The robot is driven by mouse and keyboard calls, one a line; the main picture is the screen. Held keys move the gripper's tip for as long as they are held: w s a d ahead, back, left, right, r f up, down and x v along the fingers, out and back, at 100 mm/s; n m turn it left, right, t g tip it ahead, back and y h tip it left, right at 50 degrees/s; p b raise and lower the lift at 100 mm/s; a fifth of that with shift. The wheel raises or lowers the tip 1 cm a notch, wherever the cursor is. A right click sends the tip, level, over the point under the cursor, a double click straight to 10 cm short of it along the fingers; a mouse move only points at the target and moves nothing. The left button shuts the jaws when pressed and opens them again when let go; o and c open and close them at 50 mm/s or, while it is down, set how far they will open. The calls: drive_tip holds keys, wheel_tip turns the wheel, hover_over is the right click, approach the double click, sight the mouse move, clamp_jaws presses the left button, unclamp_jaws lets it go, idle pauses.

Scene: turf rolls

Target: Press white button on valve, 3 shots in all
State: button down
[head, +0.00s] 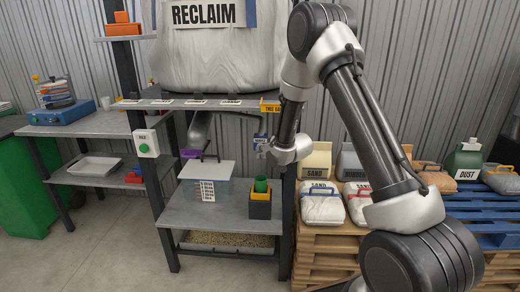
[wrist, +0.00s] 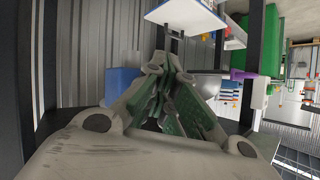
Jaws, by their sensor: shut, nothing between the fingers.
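My gripper (head: 262,148) is at the right end of the hopper stand, just under the shelf, pointing left. In the wrist view its green-padded fingers (wrist: 160,78) are together and empty. A blue block (wrist: 120,82) shows beside the fingers in the wrist view; I cannot tell whether it is part of the valve or whether they touch. A grey spout (head: 200,128) hangs under the big RECLAIM bag (head: 210,55). I cannot make out a white button on the valve in either view. A green cup (head: 260,184) stands in a dark and orange holder (head: 260,206) below my gripper.
A white box with a green button (head: 145,144) is on the stand's left post. Sand bags (head: 322,205) sit on pallets at right. Open floor lies in front.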

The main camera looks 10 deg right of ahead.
drive_tip(key=shift+s+a, duration=0.25)
drive_tip(key=shift+s, duration=0.55)
drive_tip(key=shift+s+a, duration=0.25)
drive_tip(key=shift+s, duration=0.55)
drive_tip(key=shift+s+a, duration=0.25)
drive_tip(key=shift+s, duration=0.5)
drive_tip(key=shift+s+a, duration=0.25)
drive_tip(key=shift+s, duration=0.55)
drive_tip(key=s+d+f+g+h, duration=0.25)
drive_tip(key=s+f+g, duration=0.25)
drive_tip(key=s+f, duration=0.25)
drive_tip(key=s+d+r+g+h, duration=0.1)
drive_tip(key=s+d+r+g, duration=0.2)
drive_tip(key=s, duration=0.5)
drive_tip(key=s+d+r, duration=0.4)
drive_tip(key=s+r, duration=0.9)
drive_tip(key=r, duration=0.1)
drive_tip(key=s+d+r+m, duration=0.1)
drive_tip(key=s+d+r, duration=0.4)
drive_tip(key=s+r, duration=0.8)
drive_tip(key=shift+d+r+t+h, duration=0.2)
drive_tip(key=shift+r+t+h, duration=0.15)
drive_tip(key=shift+r+t, duration=0.1)
